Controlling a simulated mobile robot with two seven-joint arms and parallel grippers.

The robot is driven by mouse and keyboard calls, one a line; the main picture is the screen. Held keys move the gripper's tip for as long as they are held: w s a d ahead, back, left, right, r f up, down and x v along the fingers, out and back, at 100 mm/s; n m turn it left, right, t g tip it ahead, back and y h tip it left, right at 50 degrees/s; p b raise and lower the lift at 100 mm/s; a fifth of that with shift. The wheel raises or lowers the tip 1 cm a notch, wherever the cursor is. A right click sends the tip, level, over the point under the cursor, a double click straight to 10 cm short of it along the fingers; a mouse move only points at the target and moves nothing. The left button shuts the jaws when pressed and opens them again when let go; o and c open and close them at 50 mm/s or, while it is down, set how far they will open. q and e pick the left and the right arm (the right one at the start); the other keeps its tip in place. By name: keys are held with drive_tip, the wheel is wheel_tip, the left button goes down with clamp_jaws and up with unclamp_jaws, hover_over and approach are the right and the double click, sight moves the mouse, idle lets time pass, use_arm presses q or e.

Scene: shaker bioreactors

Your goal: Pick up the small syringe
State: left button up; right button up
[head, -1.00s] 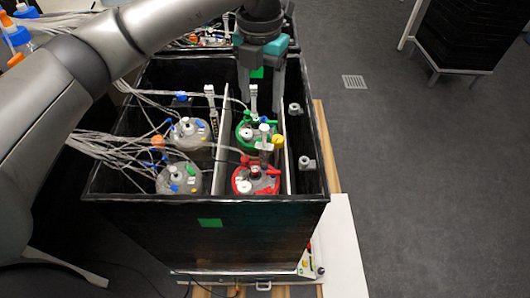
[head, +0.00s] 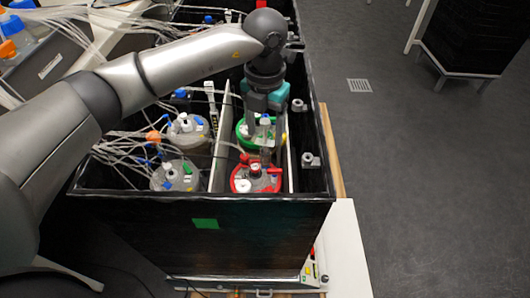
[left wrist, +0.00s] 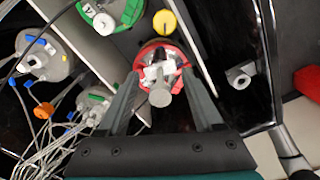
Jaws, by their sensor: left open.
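A small syringe (head: 265,123) with a pale round top stands upright by the red-lidded vessel (head: 242,184). In the left wrist view, its grey round end (left wrist: 160,97) shows between my fingers, over the red lid (left wrist: 149,50). My left gripper (head: 265,138) is open and points down into the box, with one finger on each side of the syringe. It also shows in the left wrist view (left wrist: 160,78). I cannot tell whether the fingers touch it. My arm and gripper partly hide the green-lidded vessel (head: 241,132). My right gripper is not in view.
The black box (head: 140,215) has high walls and a thin divider (head: 221,135). Two grey-lidded vessels (head: 175,176) with cables stand left of the divider. A yellow cap (left wrist: 165,22) is close to the syringe. Open floor lies to the right.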

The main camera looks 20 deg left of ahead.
sight(265, 142)
use_arm(q)
wheel_tip(265, 142, down, 4)
drive_tip(key=shift+f+b, duration=0.1)
drive_tip(key=shift+b, duration=0.55)
drive_tip(key=shift+f, duration=0.45)
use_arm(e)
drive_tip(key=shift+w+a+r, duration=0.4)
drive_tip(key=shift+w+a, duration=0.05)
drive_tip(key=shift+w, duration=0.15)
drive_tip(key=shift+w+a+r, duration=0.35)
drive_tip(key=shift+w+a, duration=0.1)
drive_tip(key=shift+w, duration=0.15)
use_arm(q)
clamp_jaws()
drive_tip(key=shift+r, duration=0.1)
